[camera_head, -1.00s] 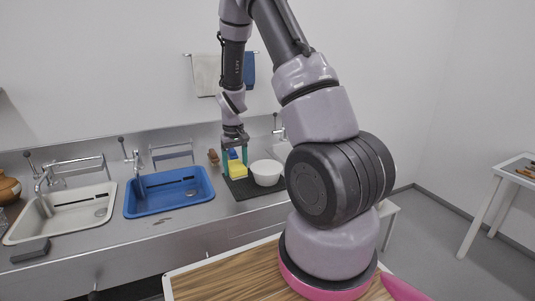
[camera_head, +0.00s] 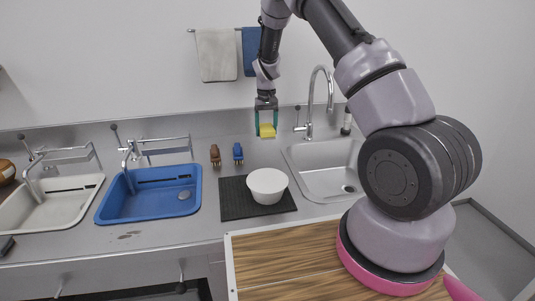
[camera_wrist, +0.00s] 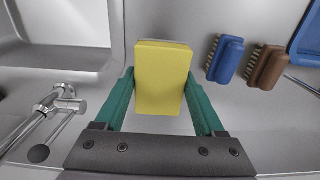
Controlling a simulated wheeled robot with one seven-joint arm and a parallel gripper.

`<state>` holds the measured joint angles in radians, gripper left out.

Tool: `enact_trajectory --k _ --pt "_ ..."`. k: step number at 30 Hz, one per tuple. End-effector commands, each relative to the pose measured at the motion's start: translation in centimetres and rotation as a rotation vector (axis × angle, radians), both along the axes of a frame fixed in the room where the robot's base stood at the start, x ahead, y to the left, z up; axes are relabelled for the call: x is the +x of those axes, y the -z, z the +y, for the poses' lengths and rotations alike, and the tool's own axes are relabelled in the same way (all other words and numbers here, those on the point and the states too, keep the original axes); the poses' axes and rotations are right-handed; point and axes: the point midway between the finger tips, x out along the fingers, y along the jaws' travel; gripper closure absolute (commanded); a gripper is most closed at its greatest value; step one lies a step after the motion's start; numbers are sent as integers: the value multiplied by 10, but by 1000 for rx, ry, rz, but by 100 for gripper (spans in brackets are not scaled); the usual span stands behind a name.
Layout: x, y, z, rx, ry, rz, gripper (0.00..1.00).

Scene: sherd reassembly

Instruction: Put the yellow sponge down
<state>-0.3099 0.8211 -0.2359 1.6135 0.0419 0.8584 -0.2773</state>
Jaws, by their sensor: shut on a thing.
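The yellow sponge (camera_head: 267,131) is a small block held between the green fingers of my gripper (camera_head: 266,122). In the wrist view the sponge (camera_wrist: 163,77) fills the space between the fingertips of my gripper (camera_wrist: 163,92), with grey steel counter behind it. My gripper is shut on the sponge and points down, near the back of the counter. In the head view it is behind the white bowl and left of the grey sink's tap. I cannot tell exactly how high the sponge is over the counter.
A white bowl (camera_head: 267,185) stands on a black mat (camera_head: 236,203). A brown brush (camera_head: 215,155) and a blue brush (camera_head: 238,153) stand at the back left of it. A grey sink (camera_head: 330,178) with a tall tap (camera_head: 309,130) is at right; a blue sink (camera_head: 150,203) is at left.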

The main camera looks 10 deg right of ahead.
Motion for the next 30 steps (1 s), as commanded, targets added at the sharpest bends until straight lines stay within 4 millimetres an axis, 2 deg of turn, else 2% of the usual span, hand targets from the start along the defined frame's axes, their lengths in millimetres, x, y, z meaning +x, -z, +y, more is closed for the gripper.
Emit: enact_trajectory --k 3,6,14,19,30 --pt "0 25 0 -2 1 5 89" --pt "0 42 0 -1 0 4 89" --pt "0 64 0 -1 0 2 89" --pt "0 88 0 -1 -1 2 89" --pt "0 93 0 -1 0 1 89"
